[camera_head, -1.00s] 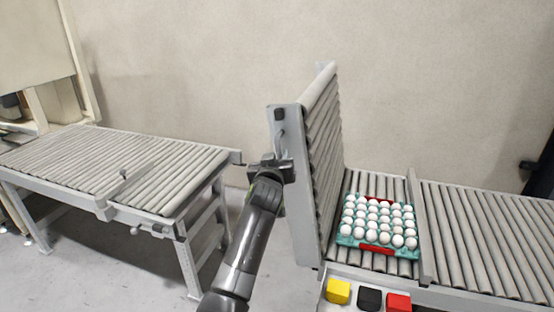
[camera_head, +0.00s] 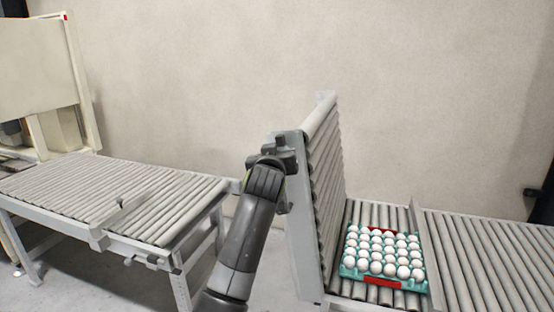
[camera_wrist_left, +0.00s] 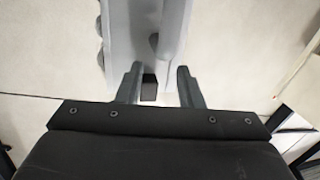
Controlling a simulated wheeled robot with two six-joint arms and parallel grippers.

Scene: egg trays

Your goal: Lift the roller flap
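The roller flap (camera_head: 322,165) stands upright at the left end of the right-hand conveyor, its grey side frame (camera_head: 298,215) facing me. My left gripper (camera_head: 285,158) is at the upper part of that frame, near a dark knob (camera_head: 281,140). In the left wrist view the two fingers of the left gripper (camera_wrist_left: 158,85) are apart. A small black block (camera_wrist_left: 149,87) shows between them, close to the left finger, with the grey flap frame (camera_wrist_left: 148,45) beyond. I cannot tell whether the fingers touch it. My right gripper is not in view.
A teal tray of white eggs (camera_head: 349,272) sits on the rollers right of the flap, beside a low grey divider (camera_head: 424,245). Another roller conveyor (camera_head: 110,200) stands at left, with a floor gap between it and the flap. A plain wall is behind.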

